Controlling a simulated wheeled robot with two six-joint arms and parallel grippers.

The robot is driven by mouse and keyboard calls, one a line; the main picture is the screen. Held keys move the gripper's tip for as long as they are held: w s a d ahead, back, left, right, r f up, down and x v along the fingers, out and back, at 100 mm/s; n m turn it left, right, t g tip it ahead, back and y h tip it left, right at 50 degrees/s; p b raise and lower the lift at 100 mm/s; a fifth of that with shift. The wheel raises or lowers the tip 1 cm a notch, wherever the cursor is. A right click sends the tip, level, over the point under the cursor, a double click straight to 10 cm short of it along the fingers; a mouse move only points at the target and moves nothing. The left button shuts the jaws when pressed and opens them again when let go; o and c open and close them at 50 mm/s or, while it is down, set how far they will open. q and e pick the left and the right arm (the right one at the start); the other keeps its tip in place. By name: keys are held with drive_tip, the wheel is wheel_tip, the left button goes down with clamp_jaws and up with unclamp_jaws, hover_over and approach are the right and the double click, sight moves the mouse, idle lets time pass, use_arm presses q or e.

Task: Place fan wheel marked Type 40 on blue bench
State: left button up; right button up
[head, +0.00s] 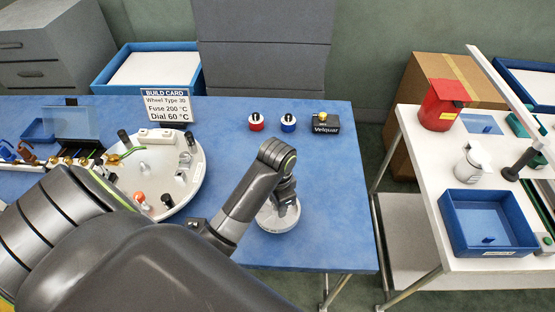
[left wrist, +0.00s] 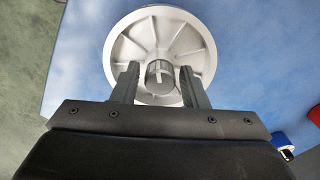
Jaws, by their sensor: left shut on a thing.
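A white fan wheel (head: 280,222) with radial vanes and a grey hub is at the right front of the blue bench (head: 335,185). The left wrist view shows the wheel (left wrist: 198,45) from above, over the blue surface. My left gripper (left wrist: 160,78) is shut on its hub, with one finger on each side. In the head view my left gripper (head: 285,200) partly covers the wheel. I cannot read a type mark on it, nor tell whether it touches the bench. My right gripper is not in view.
A build card (head: 167,105) reads "Wheel Type 30" as best I can tell. A round white fixture (head: 190,155) holds several parts. A red knob (head: 256,122), a blue knob (head: 288,123) and a black box (head: 325,124) stand behind the wheel. A white table (head: 420,160) is at right.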

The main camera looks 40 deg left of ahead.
use_arm(q)
drive_tip(key=shift+f+b, duration=0.3)
drive_tip(key=shift+f, duration=0.1)
wheel_tip(320, 180, down, 3)
drive_tip(key=shift+r+b, duration=0.1)
drive_tip(key=shift+b, duration=0.45)
drive_tip(key=o, duration=1.2)
wheel_tip(320, 180, up, 12)
drive_tip(key=p, duration=1)
drive_tip(key=shift+r, duration=0.1)
drive_tip(key=shift+s, duration=0.15)
